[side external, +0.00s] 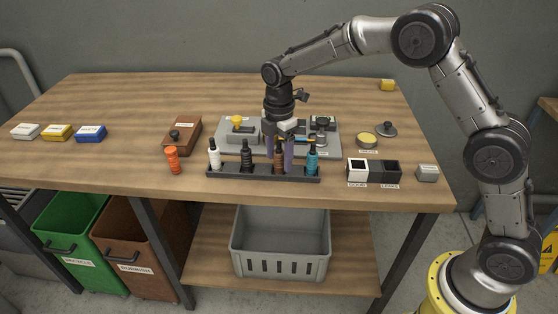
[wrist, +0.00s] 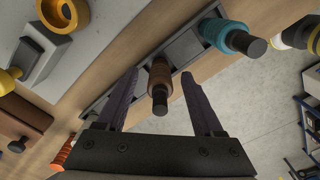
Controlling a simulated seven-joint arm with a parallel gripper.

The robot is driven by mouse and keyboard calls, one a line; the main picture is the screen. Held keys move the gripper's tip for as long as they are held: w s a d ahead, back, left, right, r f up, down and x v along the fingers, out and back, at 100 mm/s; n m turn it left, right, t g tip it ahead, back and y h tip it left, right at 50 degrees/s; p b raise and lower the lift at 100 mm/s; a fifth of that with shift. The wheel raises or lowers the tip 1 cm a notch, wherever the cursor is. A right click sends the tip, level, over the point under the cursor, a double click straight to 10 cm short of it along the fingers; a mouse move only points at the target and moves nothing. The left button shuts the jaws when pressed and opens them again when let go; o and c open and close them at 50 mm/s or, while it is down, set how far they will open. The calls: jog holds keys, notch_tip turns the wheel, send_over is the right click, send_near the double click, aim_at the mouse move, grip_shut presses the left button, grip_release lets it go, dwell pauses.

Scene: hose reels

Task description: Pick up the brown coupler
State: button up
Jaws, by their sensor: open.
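The brown coupler (side external: 279,160) stands upright in a dark rack (side external: 225,172) at the front of the workbench, between a black coupler (side external: 246,156) and a teal one (side external: 312,158). In the wrist view the brown coupler (wrist: 159,78) lies between the two purple fingers of my gripper (wrist: 160,73). The fingers are spread, with a visible gap on each side of it. In the side view my gripper (side external: 280,152) points down over the rack, and one purple finger shows beside the brown coupler, partly hiding the area around it.
A white coupler (side external: 214,155) stands at the rack's left end, and an orange one (side external: 173,160) stands on the bench left of it. A grey plate (side external: 330,148) with fixtures lies behind the rack. White and black open boxes (side external: 385,171) sit to the right.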

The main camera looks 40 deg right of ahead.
grip_shut()
jog(key=shift+r, duration=0.1)
dwell(0.4)
